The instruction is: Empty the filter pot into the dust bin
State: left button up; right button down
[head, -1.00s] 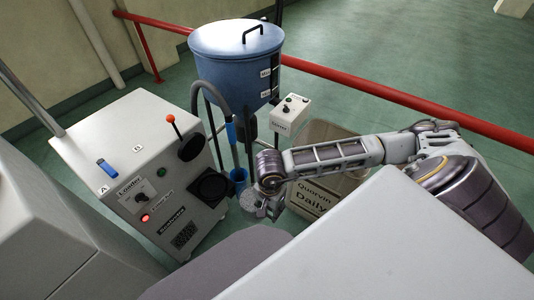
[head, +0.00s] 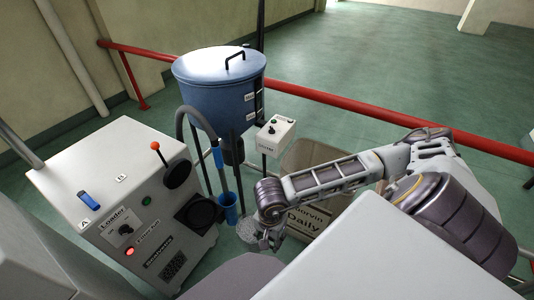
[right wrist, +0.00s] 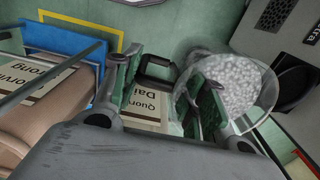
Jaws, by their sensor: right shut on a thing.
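The filter pot is a round, clear-walled pot full of pale grey granules. It shows in the right wrist view (right wrist: 238,88) at the upper right and in the head view (head: 247,231) just left of my right gripper (head: 268,232). The right gripper is shut on the pot's dark handle (right wrist: 155,72), which lies between its fingers. The pot is held in the air beside the loader machine. A beige, open-topped container (head: 306,222) marked "Quorvin Daily" stands right behind the gripper; I cannot tell if it is the dust bin. My left gripper is out of view.
The white loader machine (head: 130,190) stands at left, its dark round port close to the pot. A blue hopper (head: 220,85) on legs and a small control box (head: 275,135) stand behind. A red rail (head: 370,110) crosses the back.

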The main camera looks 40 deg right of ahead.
aim_at(252, 215)
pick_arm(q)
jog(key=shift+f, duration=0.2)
pick_arm(e)
jog(key=shift+s+d, duration=0.2)
jog(key=shift+s, duration=0.35)
jog(key=shift+s+d, duration=0.2)
jog(key=shift+s, duration=0.3)
jog(key=shift+w, duration=0.1)
